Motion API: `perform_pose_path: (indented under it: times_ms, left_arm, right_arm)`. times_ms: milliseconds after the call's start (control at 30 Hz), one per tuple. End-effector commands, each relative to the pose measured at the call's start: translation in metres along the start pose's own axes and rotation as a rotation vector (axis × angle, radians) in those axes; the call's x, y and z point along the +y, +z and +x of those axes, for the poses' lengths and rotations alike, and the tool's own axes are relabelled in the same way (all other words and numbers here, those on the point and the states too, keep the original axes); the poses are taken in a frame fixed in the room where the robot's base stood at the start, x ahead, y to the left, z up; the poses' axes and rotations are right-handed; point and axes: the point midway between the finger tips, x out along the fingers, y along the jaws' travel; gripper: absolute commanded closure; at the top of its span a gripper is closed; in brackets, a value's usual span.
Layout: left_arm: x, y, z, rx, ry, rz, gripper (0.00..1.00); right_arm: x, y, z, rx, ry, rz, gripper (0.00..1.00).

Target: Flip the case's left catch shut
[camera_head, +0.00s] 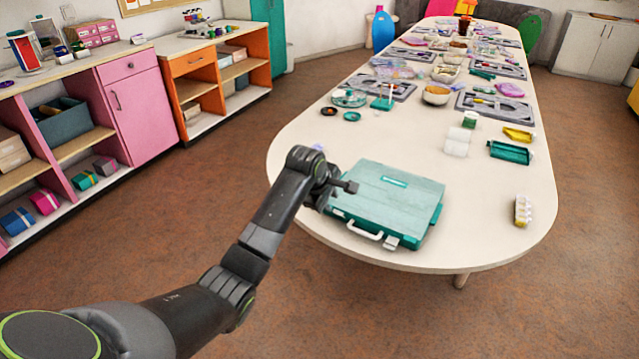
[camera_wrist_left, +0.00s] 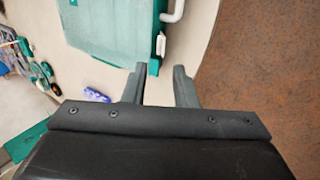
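The teal case (camera_head: 395,192) lies closed on the near end of the table, its white handle (camera_head: 365,231) facing me. A pale catch (camera_head: 391,243) shows right of the handle; the left catch is hidden behind my arm in the head view. In the left wrist view the left catch (camera_wrist_left: 160,45) is a small white piece on the case's edge, below the handle (camera_wrist_left: 173,10). I cannot tell its exact angle. My left gripper (camera_head: 348,187) is at the case's left side. In the wrist view its fingers (camera_wrist_left: 160,70) are apart and empty, just short of the catch. My right gripper is out of view.
The white table (camera_head: 470,240) has a rounded near edge close to the case. A teal tray (camera_head: 510,152), a white bead holder (camera_head: 523,210) and a green-lidded jar (camera_head: 469,119) stand beyond and to the right. The table right of the case is mostly clear.

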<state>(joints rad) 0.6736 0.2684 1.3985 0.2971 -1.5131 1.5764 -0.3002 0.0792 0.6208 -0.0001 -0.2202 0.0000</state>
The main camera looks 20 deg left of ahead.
Motion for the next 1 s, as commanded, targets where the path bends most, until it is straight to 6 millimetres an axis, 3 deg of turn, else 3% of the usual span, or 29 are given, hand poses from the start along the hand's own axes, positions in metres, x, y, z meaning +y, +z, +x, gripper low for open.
perform_pose_path:
  times_ms: [300,500,867,1000]
  left_arm:
    - [0.000,-0.001,-0.060,0.002,0.002,0.001,0.75]
    - [-0.001,-0.001,-0.084,0.000,-0.001,0.001,0.75]
    - [-0.001,-0.001,-0.090,0.000,-0.003,-0.001,0.75]
    - [-0.001,-0.003,-0.088,0.009,0.010,0.013,0.68]
  right_arm:
    - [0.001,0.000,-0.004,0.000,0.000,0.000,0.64]
    - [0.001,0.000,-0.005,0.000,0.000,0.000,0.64]
    - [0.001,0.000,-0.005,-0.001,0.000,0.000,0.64]
    - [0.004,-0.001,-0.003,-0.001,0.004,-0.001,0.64]
